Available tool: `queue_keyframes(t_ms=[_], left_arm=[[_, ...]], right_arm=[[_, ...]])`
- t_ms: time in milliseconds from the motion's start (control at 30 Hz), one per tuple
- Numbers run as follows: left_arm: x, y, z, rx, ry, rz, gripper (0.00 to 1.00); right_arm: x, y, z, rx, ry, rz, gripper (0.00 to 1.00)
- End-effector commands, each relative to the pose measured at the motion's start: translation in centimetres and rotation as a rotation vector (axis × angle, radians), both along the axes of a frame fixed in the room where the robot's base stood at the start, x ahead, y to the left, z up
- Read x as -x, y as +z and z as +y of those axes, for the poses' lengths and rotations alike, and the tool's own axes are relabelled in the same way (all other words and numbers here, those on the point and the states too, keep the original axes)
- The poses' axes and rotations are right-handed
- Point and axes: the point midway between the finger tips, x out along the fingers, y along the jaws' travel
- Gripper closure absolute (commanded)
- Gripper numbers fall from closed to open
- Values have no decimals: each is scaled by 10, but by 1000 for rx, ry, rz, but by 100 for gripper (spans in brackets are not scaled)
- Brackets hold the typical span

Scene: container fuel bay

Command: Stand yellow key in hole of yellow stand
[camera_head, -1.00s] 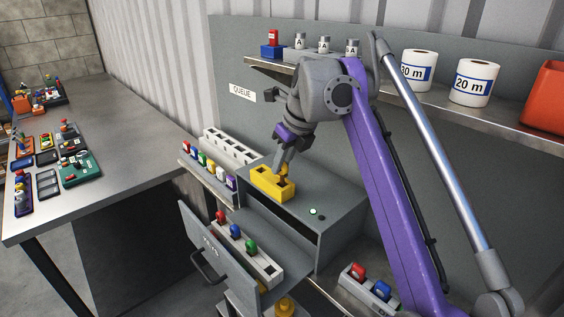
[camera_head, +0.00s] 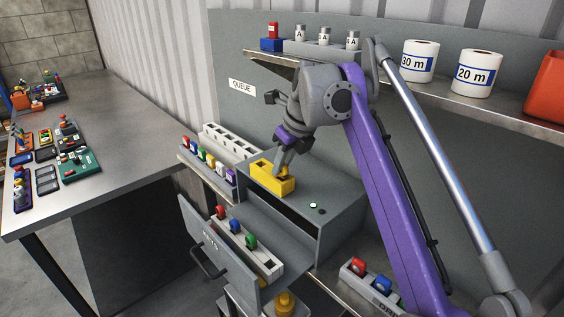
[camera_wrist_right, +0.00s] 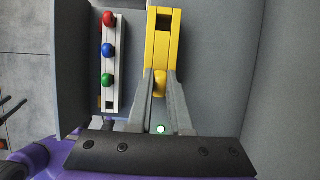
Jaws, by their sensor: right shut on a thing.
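The yellow stand (camera_head: 287,187) sits on top of the grey cabinet; it also shows in the right wrist view (camera_wrist_right: 163,50). An open square hole shows at its far end in the wrist view. My right gripper (camera_head: 278,168) points down at the stand, and its fingers (camera_wrist_right: 160,78) are shut on the yellow key (camera_wrist_right: 159,84). The key's rounded head shows between the fingertips, over the near end of the stand. Its lower part is hidden, so I cannot tell how deep it sits in a hole. My left gripper is not in view.
An open drawer (camera_head: 204,238) below holds a white rack (camera_head: 264,262) with red, blue and green keys. Another key rack (camera_head: 207,168) stands left of the cabinet (camera_head: 337,205). A lit green button (camera_head: 313,205) is near the stand. A shelf (camera_head: 510,117) runs above.

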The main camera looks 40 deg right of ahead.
Motion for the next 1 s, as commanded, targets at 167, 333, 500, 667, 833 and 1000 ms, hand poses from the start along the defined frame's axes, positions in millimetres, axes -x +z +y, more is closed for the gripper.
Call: queue_keyframes(t_ms=[167, 333, 500, 667, 833, 1000], left_arm=[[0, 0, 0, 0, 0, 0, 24], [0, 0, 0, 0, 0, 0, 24], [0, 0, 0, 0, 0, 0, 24], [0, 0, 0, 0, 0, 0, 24], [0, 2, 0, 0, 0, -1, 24], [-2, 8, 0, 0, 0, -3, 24]], right_arm=[[0, -1, 0, 0, 0, 0, 100], [0, -1, 0, 0, 0, 0, 64], [0, -1, 0, 0, 0, 0, 47], [0, -1, 0, 0, 0, 0, 47], [3, 8, -1, 1, -1, 0, 47], [14, 35, -2, 0, -2, -1, 47]])
